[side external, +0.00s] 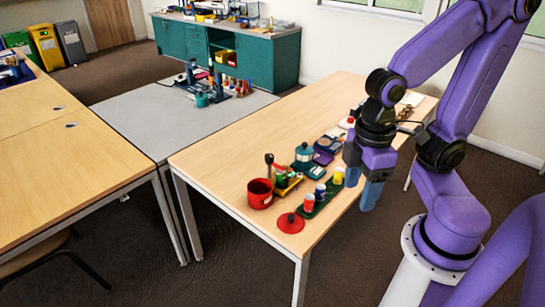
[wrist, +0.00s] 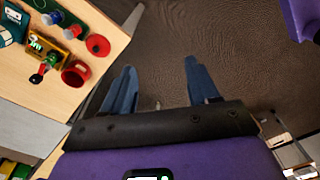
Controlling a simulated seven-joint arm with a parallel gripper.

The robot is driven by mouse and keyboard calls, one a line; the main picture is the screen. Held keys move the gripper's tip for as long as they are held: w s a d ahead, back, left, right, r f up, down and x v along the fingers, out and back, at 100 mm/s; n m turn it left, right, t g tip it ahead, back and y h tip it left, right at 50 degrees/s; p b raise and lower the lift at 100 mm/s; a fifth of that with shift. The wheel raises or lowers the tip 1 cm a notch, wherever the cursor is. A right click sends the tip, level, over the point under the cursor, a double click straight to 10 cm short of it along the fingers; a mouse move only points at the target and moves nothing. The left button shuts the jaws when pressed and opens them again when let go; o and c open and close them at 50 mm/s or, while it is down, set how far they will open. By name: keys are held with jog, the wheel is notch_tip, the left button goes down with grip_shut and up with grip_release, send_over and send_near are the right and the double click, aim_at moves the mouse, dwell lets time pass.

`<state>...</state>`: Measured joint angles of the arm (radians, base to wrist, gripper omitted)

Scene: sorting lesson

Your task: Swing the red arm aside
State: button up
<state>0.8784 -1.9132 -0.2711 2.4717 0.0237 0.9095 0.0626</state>
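No part is clear enough to be named the red arm for certain. A small yellow device (side external: 287,182) stands on the wooden table with an upright dark-knobbed lever (side external: 269,160) near it. In the wrist view the device (wrist: 47,46) has a dark knob and a small red part (wrist: 44,66) at its lower edge. A red cup (side external: 260,195) and a flat red disc (side external: 290,223) are close by. My gripper (side external: 361,190) is open and empty, out by the table's right edge. In the wrist view its blue fingers (wrist: 160,68) are apart over the carpet.
The table's left part (side external: 220,160) is bare. A grey table (side external: 165,118) with more objects adjoins it.

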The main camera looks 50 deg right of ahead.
jog(key=w+a+m+y, duration=0.1)
jog(key=w+a+m, duration=0.1)
jog(key=w+m, duration=0.85)
jog(key=m+t+y, duration=0.2)
jog(key=m+t, duration=0.1)
jog(key=m, duration=2.5)
send_over(270, 155)
jog(key=s+d, duration=0.5)
notch_tip(270, 155, down, 5)
jog(key=shift+n, duration=0.25)
jog(key=x, duration=1.7)
jog(key=shift+w+f, duration=0.1)
jog(key=shift+w, duration=0.1)
jog(key=c, duration=1)
